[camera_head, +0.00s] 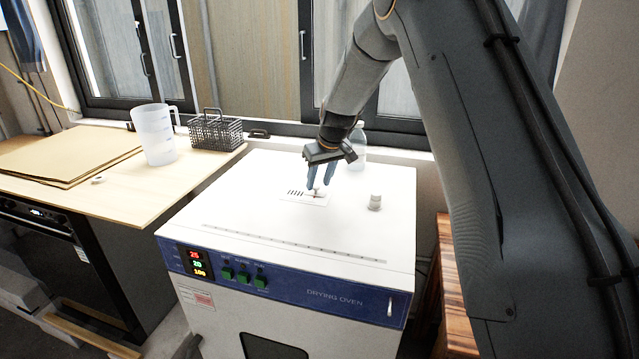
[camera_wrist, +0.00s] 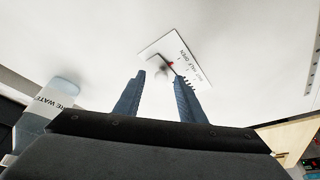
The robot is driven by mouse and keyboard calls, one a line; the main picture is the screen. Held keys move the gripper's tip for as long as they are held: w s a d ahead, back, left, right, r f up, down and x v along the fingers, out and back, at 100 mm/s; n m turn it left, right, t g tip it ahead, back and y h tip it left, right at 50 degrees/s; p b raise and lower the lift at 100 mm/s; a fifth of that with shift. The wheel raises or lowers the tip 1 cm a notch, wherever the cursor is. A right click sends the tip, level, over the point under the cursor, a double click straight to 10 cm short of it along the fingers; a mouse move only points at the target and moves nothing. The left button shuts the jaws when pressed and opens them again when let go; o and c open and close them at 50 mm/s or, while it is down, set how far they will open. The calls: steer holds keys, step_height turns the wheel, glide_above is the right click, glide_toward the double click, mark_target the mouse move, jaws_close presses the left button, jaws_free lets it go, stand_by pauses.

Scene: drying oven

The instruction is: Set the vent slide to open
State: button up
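The vent slide is a small white plate (camera_head: 305,197) with dark slots and a little knob (camera_head: 317,190) on top of the drying oven (camera_head: 250,215). The knob stands toward the plate's right end in the head view. In the wrist view the plate (camera_wrist: 182,52) carries a printed scale, a red mark and partly readable words, among them what looks like "HALF" and "OPEN". My gripper (camera_head: 320,180) points down over the plate, its two blue fingers apart. The fingertips (camera_wrist: 159,76) are close to the knob, one toward each side; I cannot tell whether they touch it.
A short grey-white cylindrical fitting (camera_head: 375,202) stands on the oven top to the right. A clear bottle (camera_head: 357,145) is behind my gripper. A measuring jug (camera_head: 154,135) and a wire basket (camera_head: 215,133) are on the left bench. The oven top's front is clear.

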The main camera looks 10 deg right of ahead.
steer(key=b+v, duration=0.1)
steer(key=v, duration=0.6)
steer(key=shift+b, duration=0.4)
steer(key=shift+s+f, duration=0.1)
steer(key=s+d+f+m+g, duration=0.1)
steer(key=s+d+f, duration=0.1)
steer(key=s, duration=1)
steer(key=s+d+f+m+g+h, duration=0.1)
steer(key=s+d+f, duration=0.1)
steer(key=s, duration=1.1)
steer(key=s+d+f+m+g, duration=0.1)
steer(key=s+f+m, duration=0.1)
steer(key=s, duration=1)
steer(key=shift+s+d+f+h, duration=0.15)
steer(key=shift+s+d+f, duration=0.05)
steer(key=shift+f, duration=0.25)
steer(key=shift+s+d+f+h, duration=0.15)
steer(key=shift+s+d+f, duration=0.05)
steer(key=shift+f, duration=0.25)
